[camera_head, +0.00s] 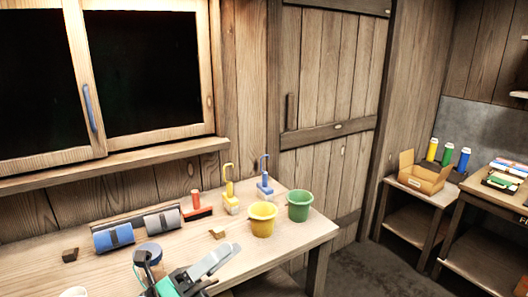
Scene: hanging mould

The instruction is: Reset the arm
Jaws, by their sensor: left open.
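My left gripper (178,276) is at the lower left, over the front part of the wooden workbench (285,250). It is open, with a dark finger on the left and a grey part reaching up to the right. I see nothing held between the fingers. A round blue-topped object (150,252) is right behind the gripper and partly hidden by it. My right gripper is not in view.
The bench holds a blue roll (113,237), a grey roll (161,221), a yellow pot (263,219), a green pot (299,205) and two hooked tools, yellow (229,190) and blue (264,180). An open cardboard box (424,177) stands at right. Floor between is clear.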

